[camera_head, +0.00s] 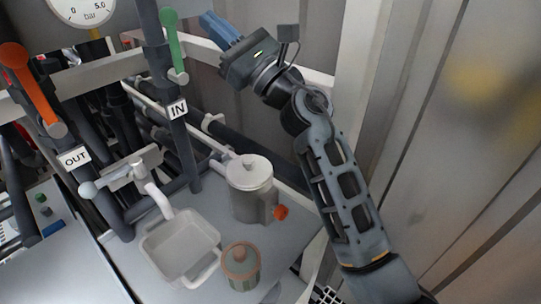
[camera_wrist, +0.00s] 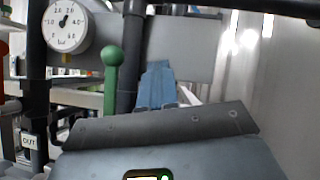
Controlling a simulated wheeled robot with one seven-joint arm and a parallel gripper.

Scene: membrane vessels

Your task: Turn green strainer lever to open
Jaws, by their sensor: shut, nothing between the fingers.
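The green lever (camera_head: 173,40) is on the dark vertical pipe above the "IN" label, with its round knob at the top and its pivot below. In the wrist view the green lever (camera_wrist: 112,80) stands upright, just left of my fingers. My gripper (camera_head: 214,22) is to the right of the lever in the head view, with its blue fingers pointing up and left. The fingers (camera_wrist: 157,85) also show in the wrist view; they are together and empty. A gap shows between the fingers and the lever. The lower end of the lever is hidden by my gripper body in the wrist view.
An orange lever (camera_head: 32,82) is on the left pipe by the "OUT" label (camera_head: 75,157). A pressure gauge (camera_head: 82,10) is at the top left. A white tray (camera_head: 180,247), a lidded pot (camera_head: 250,190) and a brownish jar (camera_head: 241,268) stand below. A wall panel rises on the right.

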